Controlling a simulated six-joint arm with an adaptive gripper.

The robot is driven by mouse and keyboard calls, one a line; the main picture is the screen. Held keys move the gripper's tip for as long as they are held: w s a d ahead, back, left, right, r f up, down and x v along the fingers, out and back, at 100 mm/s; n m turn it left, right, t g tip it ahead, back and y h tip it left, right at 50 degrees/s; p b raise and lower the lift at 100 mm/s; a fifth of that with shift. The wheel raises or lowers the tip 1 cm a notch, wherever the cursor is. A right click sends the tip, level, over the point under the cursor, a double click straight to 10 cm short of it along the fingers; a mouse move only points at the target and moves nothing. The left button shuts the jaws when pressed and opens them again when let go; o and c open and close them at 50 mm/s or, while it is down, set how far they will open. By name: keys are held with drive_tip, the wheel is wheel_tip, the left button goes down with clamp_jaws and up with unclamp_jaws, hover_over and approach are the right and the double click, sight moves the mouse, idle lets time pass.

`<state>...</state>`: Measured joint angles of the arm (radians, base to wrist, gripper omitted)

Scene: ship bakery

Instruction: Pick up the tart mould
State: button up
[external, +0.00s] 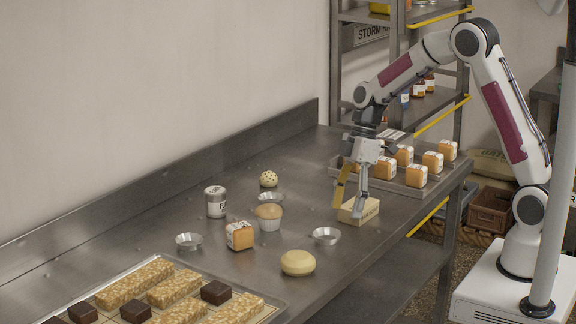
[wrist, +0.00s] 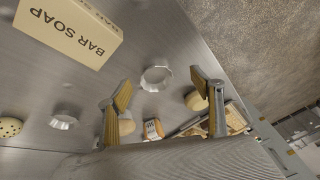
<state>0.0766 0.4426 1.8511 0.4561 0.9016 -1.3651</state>
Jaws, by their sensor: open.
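Three small shiny metal tart moulds stand on the steel counter: one at the front right (external: 325,235), one at the left (external: 189,241) and one at the back (external: 270,198), behind a cupcake. My gripper (external: 350,204) is open and empty, its fingers pointing down at the bar soap box (external: 366,211), to the right of the front right mould. In the wrist view the front right mould (wrist: 157,78) appears between the two fingertips (wrist: 160,86), with a visible gap to both. Another mould (wrist: 64,117) lies further left there.
The soap box (wrist: 66,32) is large and near in the wrist view. A cupcake (external: 268,218), an orange-wrapped block (external: 239,236), a yellow bun (external: 298,262), a can (external: 215,202) and a speckled ball (external: 268,179) stand around the moulds. Trays with goods lie at both ends.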

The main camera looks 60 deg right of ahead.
sight(328, 238)
drive_tip(key=shift+w+a+r+n+t+y, duration=0.15)
drive_tip(key=shift+w+r+n, duration=0.15)
drive_tip(key=shift+n, duration=0.45)
drive_tip(key=shift+w+a+r+n+t+y, duration=0.15)
drive_tip(key=shift+w+n, duration=0.2)
drive_tip(key=shift+n, duration=0.35)
drive_tip(key=shift+w+a+r+n, duration=0.1)
drive_tip(key=shift+w+r+n, duration=0.2)
drive_tip(key=shift+n, duration=0.45)
drive_tip(key=shift+f, duration=0.1)
drive_tip(key=shift+x, duration=1.3)
drive_tip(key=shift+x, duration=2.6)
drive_tip(key=shift+w, duration=0.2)
